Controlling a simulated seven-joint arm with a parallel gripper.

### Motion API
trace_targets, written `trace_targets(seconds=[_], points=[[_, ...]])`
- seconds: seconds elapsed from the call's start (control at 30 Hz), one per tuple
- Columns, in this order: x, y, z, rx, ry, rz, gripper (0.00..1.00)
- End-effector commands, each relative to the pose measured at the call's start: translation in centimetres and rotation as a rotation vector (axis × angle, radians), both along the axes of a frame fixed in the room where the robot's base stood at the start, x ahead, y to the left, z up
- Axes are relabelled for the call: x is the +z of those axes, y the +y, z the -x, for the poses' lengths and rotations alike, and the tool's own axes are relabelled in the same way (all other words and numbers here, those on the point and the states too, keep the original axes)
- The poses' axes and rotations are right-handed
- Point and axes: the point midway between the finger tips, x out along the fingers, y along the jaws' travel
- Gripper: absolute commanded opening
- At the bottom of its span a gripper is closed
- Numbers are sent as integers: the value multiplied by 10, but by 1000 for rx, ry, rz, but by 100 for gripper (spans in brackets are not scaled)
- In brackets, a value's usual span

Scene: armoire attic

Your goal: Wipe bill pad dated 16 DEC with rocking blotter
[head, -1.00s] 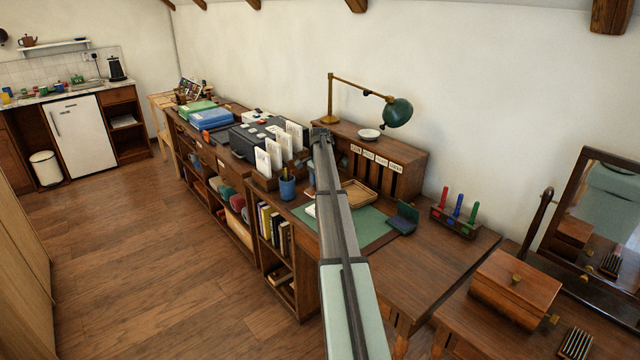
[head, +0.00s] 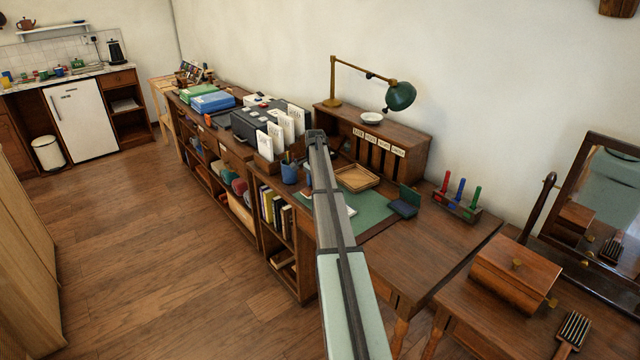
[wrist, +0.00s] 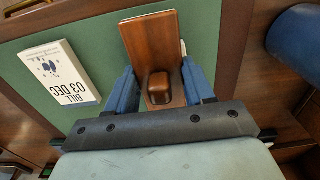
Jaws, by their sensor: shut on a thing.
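My gripper (wrist: 160,88) has blue fingers shut on the knob of the rocking blotter (wrist: 150,42), a brown wooden block with a pale edge, over the green desk mat (wrist: 95,30). A white bill pad (wrist: 60,72) lies on the mat left of the blotter, apart from it, and reads "BILL 03 DEC". No pad with a readable 16 DEC shows. In the head view my arm hides the gripper and blotter; a bit of something white (head: 351,211) shows on the mat beside the arm.
A wooden tray (head: 357,178) and a dark green-blue box (head: 404,208) are on the desk. Several white cards (head: 276,138) stand upright left of the arm, near a blue pen cup (head: 290,173). A blue round thing (wrist: 298,38) is close on the right.

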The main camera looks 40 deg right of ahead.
Motion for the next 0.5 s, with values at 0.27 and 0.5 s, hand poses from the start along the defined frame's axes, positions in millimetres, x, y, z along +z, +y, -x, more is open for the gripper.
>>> trace_targets(seconds=[0.27, 0.5], points=[[0, -11, -2, -1, 0, 0, 24], [0, -33, -4, -1, 0, 0, 24]])
